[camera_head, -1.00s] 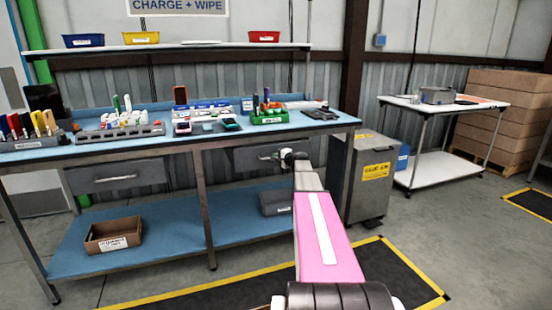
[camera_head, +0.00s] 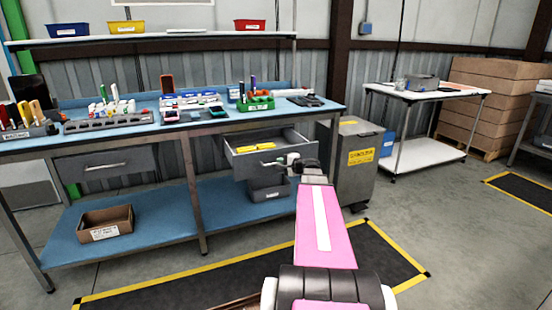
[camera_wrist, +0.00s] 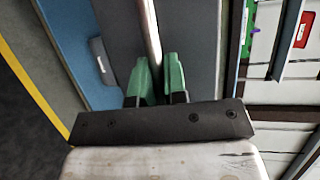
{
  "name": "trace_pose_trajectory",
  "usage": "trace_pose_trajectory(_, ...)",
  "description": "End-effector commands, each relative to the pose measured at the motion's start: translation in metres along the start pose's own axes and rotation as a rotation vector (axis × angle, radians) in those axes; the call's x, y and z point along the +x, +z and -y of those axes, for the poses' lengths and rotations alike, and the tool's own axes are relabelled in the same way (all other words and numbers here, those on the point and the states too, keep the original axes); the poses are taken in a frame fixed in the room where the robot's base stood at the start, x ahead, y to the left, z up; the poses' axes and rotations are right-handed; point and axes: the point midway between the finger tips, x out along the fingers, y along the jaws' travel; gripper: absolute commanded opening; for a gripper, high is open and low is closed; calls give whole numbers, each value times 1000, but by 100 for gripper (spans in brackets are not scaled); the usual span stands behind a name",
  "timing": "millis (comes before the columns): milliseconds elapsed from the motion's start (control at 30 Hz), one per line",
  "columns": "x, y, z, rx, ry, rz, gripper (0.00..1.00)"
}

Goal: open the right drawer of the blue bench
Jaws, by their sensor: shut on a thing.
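The blue bench (camera_head: 110,136) stands ahead with two grey drawers under its top. The right drawer (camera_head: 245,165) is pulled out, and yellow items (camera_head: 253,148) show inside it. The left drawer (camera_head: 120,160) is closed. My gripper (camera_head: 284,162) is at the front of the right drawer, at its bar handle. In the wrist view the green fingertips of my gripper (camera_wrist: 157,78) sit on both sides of the metal handle (camera_wrist: 150,35), shut on it.
A brown bin (camera_head: 105,226) and a grey bin (camera_head: 268,190) sit on the blue lower shelf. A grey cabinet (camera_head: 357,180) stands close to the right of the bench. A dark, yellow-edged mat (camera_head: 240,270) lies on the clear floor in front.

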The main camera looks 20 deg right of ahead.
Motion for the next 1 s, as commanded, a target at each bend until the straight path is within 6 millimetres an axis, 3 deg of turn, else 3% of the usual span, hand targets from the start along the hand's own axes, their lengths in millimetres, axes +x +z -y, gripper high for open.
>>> trace_pose_trajectory(100,-29,14,-6,0,1,0,0)
trace_pose_trajectory(400,-66,28,-15,0,0,0,0)
trace_pose_trajectory(967,-75,31,-17,-1,1,1,0)
trace_pose_trajectory(1000,-75,31,-17,-1,1,0,16)
